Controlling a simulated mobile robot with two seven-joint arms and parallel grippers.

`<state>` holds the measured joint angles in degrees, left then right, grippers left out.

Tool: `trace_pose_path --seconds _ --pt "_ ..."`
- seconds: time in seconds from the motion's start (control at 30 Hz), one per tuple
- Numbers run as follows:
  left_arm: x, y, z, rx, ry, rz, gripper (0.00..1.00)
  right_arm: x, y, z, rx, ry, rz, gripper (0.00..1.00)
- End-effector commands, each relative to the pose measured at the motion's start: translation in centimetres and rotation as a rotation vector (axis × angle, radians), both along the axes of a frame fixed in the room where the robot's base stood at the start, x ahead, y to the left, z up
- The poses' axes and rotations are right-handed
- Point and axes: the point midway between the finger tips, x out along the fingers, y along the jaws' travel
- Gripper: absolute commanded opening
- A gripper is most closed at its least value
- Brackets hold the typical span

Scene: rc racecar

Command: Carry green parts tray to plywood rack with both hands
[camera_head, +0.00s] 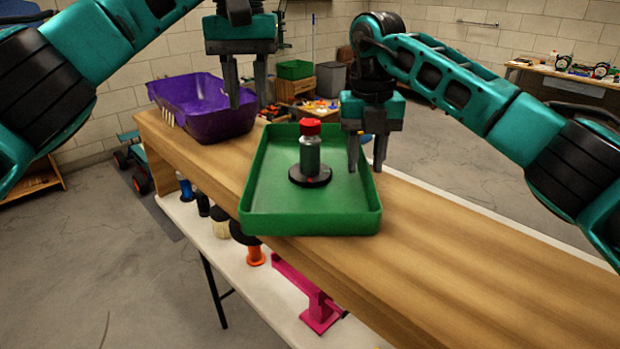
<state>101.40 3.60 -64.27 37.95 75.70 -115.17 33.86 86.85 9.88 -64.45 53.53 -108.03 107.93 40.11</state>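The green parts tray (310,222) rests on a long wooden board (470,260), its near end at the board's front edge. A bottle with a red cap (310,127) stands upright on a black disc (310,176) inside the tray. My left gripper (247,98) is open and empty, raised beyond the tray's far left side. My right gripper (366,166) is open at the tray's right wall, one finger over the inside and one near the outside; I cannot tell whether they touch it. I cannot tell whether the wooden board is the plywood rack's top.
A purple bin (205,112) stands on the board's far left end, behind my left gripper. Below the board, a white table (262,290) holds spools and a pink stand (312,297). The board is clear right of the tray. A wheeled car (135,165) is on the floor left.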

Motion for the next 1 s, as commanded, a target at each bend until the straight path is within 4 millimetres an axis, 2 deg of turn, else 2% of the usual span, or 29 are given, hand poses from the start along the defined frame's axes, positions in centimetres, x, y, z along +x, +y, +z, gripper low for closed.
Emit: trace_pose_path --seconds 0.4,0.5,0.7,1.0 --pt "0.0 0.0 0.0 0.000 0.000 -0.001 0.34 0.0 0.1 8.4 0.001 -0.003 -0.001 0.34" --pt "0.0 0.0 0.0 0.000 0.000 0.000 0.34 0.0 0.0 9.9 0.000 -0.002 -0.002 0.34" --pt "0.0 0.0 0.0 0.000 0.000 0.000 0.34 0.0 0.0 11.3 0.000 0.000 0.000 0.34" --pt "0.0 0.0 0.0 0.000 0.001 0.000 0.34 0.0 0.0 11.5 0.001 0.000 0.001 0.34"
